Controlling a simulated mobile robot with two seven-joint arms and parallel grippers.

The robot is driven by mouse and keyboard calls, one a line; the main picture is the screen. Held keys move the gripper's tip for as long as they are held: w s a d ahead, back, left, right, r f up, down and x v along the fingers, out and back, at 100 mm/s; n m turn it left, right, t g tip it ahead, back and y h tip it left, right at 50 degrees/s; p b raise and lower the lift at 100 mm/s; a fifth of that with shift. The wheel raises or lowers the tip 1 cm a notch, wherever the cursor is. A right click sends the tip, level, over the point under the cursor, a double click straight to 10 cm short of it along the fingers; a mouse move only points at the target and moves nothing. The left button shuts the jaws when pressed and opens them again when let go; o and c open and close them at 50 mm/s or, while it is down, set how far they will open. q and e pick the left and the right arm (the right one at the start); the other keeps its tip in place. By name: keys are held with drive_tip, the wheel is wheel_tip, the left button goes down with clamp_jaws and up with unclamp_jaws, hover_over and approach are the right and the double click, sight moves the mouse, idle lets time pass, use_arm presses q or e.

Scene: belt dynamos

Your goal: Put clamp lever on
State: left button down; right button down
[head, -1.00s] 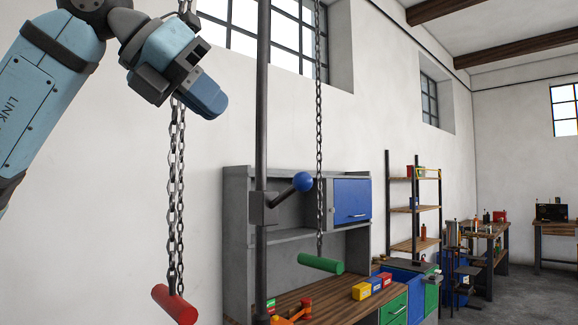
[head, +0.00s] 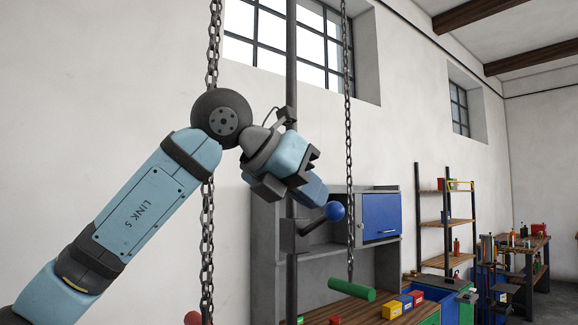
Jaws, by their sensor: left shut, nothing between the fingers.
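The clamp lever is a short dark rod with a blue ball knob (head: 335,211). It slopes up to the right from a dark clamp block (head: 292,237) on a tall vertical post (head: 291,85). My left gripper (head: 314,195) comes in from the left and points down to the right. Its end is just above and left of the knob, close to the lever; I cannot tell whether it touches. It is shut and holds nothing. It hides part of the post above the block. My right gripper is not in view.
A chain with a green handle (head: 351,290) hangs right of the post. Another chain (head: 207,255) with a red handle (head: 194,318) hangs behind my left arm. Behind stands a grey workbench with a blue cabinet door (head: 381,216) and small boxes (head: 404,302). Shelves stand farther right.

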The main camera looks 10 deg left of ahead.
use_arm(q)
drive_tip(key=shift+w+d+f, duration=0.25)
drive_tip(key=shift+d+f, duration=0.05)
drive_tip(key=shift+d, duration=0.05)
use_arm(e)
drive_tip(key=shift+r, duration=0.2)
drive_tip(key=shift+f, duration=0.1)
